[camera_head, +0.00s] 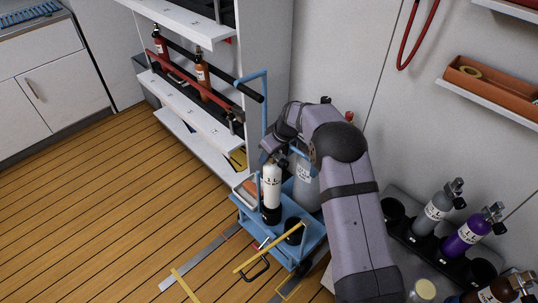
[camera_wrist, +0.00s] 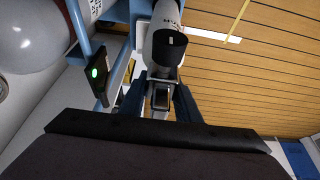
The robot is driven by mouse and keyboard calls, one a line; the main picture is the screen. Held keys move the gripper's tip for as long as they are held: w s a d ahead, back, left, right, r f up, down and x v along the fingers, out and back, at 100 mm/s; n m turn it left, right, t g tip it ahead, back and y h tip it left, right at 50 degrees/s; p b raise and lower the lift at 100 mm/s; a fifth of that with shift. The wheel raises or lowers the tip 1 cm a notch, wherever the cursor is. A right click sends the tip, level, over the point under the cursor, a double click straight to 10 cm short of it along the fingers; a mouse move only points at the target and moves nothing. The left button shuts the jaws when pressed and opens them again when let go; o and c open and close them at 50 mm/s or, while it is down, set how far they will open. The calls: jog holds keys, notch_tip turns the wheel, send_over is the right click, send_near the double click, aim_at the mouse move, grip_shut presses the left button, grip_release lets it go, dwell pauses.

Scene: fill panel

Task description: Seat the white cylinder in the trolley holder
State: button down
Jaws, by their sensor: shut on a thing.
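The white cylinder (camera_head: 271,187) is upright over the blue trolley (camera_head: 284,247), with black at its lower end. I cannot tell whether that black part is its own base or a holder cup around it. My gripper (camera_head: 273,154) is at its top end, partly hidden by my arm. In the wrist view my gripper (camera_wrist: 160,98) has its dark fingers shut on the top of the white cylinder (camera_wrist: 165,18). A black round holder cup (camera_head: 295,229) on the trolley looks empty. A grey cylinder (camera_head: 305,188) stands at the trolley's back right.
A rack with red and orange cylinders (camera_head: 203,80) stands behind left. Grey (camera_head: 434,214) and purple (camera_head: 472,236) cylinders stand in a dark bench at right. The wooden floor (camera_head: 120,190) at left is clear.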

aim_at(277, 161)
jog(key=shift+w+f+b, duration=0.2)
jog(key=shift+f+b, duration=3.65)
jog(key=shift+f, duration=0.85)
dwell(1.1)
jog(key=c, duration=1.3)
grip_release()
jog(key=shift+s, duration=0.1)
jog(key=shift+o, duration=0.2)
jog(key=shift+v, duration=3.65)
jog(key=shift+f, duration=0.1)
